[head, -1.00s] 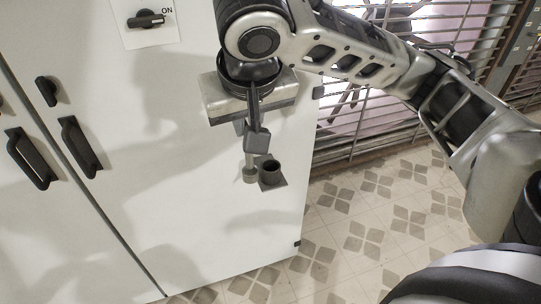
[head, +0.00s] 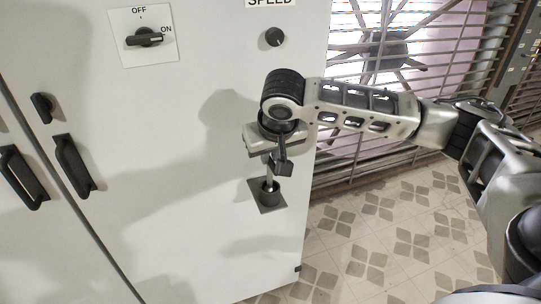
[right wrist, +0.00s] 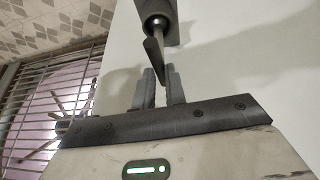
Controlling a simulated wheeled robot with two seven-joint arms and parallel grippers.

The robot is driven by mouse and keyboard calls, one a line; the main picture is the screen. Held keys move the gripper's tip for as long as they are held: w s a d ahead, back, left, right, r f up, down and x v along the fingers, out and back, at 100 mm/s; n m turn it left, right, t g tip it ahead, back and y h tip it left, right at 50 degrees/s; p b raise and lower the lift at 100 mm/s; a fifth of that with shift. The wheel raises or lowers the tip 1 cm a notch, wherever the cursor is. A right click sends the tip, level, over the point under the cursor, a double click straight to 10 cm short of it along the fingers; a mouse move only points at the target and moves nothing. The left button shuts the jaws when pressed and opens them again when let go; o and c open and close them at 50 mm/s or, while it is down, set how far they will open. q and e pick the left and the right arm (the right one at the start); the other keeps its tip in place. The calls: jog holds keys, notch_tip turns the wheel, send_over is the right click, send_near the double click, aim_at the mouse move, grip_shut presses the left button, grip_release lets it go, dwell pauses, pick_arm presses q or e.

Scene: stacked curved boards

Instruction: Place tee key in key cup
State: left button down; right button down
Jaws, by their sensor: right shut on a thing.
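The tee key (head: 269,175) is a grey key with a thin, light stem pointing down. My right gripper (head: 279,163) is shut on it, close in front of the cabinet. The key cup (head: 270,198) is a dark round cup on a square plate on the cabinet's front, just below the gripper. The stem's lower end is at the cup's mouth and appears to enter it. In the right wrist view, the key's dark part (right wrist: 154,52) stands between the gripper's fingers (right wrist: 160,88), and its shiny stem meets the cup (right wrist: 157,25). My left gripper is not in view.
The white cabinet (head: 190,225) carries an OFF/ON switch (head: 145,38), a SPEED knob (head: 275,37) and black door handles (head: 75,165). A barred fan guard (head: 350,150) stands to the right. The tiled floor (head: 370,240) is clear.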

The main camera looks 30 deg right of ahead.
jog(key=shift+f, duration=0.4)
jog(key=c, duration=1.5)
grip_release()
jog(key=shift+o, duration=0.2)
